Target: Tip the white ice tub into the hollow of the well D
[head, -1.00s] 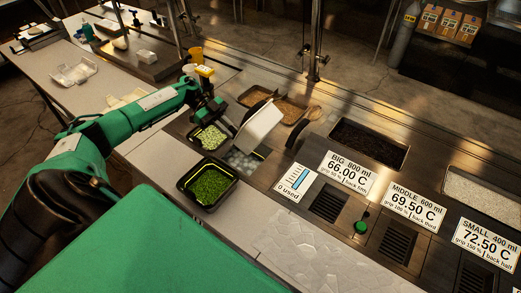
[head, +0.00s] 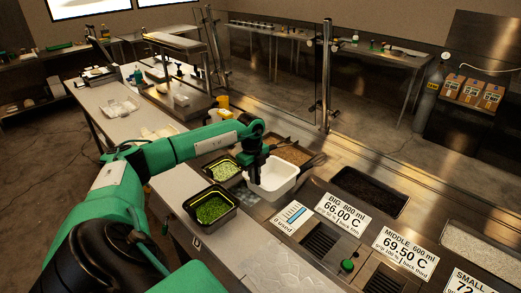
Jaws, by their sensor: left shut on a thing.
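The white ice tub (head: 275,186) hangs near the middle of the head view, close to upright, with its open top and white inside showing. I see no ice in it from here. My left gripper (head: 257,174) is shut on the tub's left rim. The tub is above the row of wells, just behind and right of the black container of chopped greens (head: 212,209). The tub and gripper hide most of the well beneath, so its hollow and contents cannot be made out. My right gripper is out of view.
A container of pale green pieces (head: 222,169) sits left of the gripper, and a brown-filled well (head: 292,153) lies behind the tub. A dark-filled well (head: 370,190) and temperature signs (head: 343,212) are to the right. The pale counter (head: 275,268) in front is clear.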

